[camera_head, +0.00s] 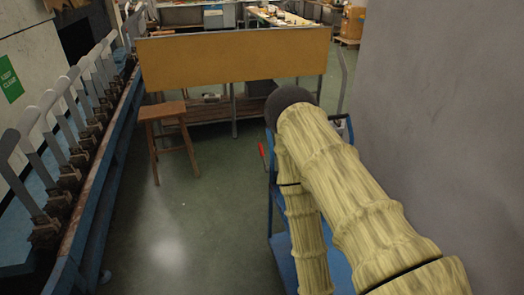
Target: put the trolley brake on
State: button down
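A blue trolley (282,262) stands on the floor at the lower middle, largely hidden behind my pale, ribbed arm. Its blue deck and parts of its blue frame show on either side of the arm. A small red lever-like piece (262,151) shows at the trolley's left side, near its far end. I cannot tell whether it is the brake or how it is set. My arm rises from the lower right to a dark rounded joint, and a second link runs down over the trolley. My gripper is not in view.
A wooden stool (163,113) stands left of centre, before a bench with an orange-brown panel (235,58). A long blue machine (88,205) with a row of grey upright forms runs along the left. A grey wall (450,110) closes the right. The green floor (185,225) between is clear.

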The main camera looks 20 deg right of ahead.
aim_at(267, 169)
jog(key=u, duration=0.6)
jog(key=i, duration=1.75)
jog(key=z, duration=0.85)
